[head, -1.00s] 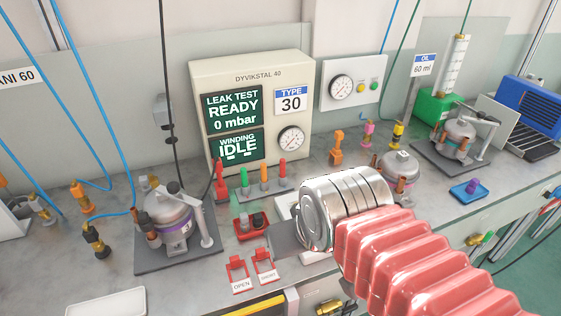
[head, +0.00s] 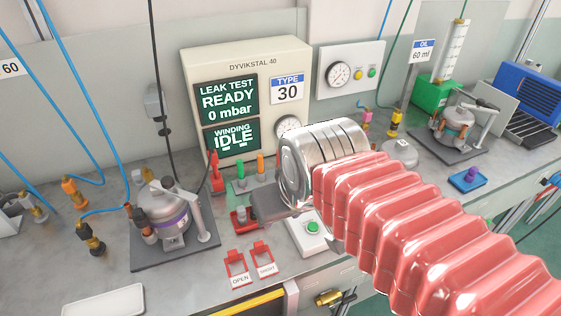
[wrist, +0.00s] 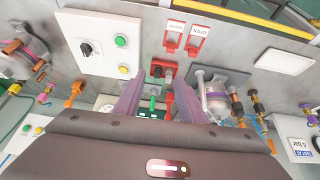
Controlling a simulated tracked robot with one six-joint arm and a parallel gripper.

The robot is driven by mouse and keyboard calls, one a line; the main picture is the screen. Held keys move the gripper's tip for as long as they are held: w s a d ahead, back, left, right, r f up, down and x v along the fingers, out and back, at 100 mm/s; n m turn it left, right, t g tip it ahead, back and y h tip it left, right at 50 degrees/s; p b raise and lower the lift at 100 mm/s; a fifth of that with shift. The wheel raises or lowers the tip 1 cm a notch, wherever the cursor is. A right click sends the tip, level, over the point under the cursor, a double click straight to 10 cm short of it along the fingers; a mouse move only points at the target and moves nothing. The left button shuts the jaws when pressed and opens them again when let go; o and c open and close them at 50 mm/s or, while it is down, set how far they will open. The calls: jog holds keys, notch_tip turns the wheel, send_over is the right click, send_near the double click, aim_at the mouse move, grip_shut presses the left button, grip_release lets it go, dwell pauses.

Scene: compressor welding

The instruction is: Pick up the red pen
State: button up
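The green pen (wrist: 152,103) shows through that gap, beyond the fingertips. The head view does not show the fingertips clearly.
The console (head: 245,60) stands close behind. A compressor (head: 170,218) is at left. A white button box (head: 310,232) and red OPEN tag (head: 236,265) lie nearer the front.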

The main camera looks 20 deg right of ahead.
jog(key=w+d+r+n+g, duration=0.15)
jog(key=w+r, duration=0.35)
jog(key=w, duration=0.5)
jog(key=n+g, duration=0.2)
jog(key=g, duration=0.2)
send_over(280, 149)
notch_tip(280, 149, down, 5)
jog(key=shift+w+d, duration=0.1)
jog(key=shift+f, duration=0.1)
notch_tip(280, 149, down, 8)
jog(key=shift+f, duration=0.2)
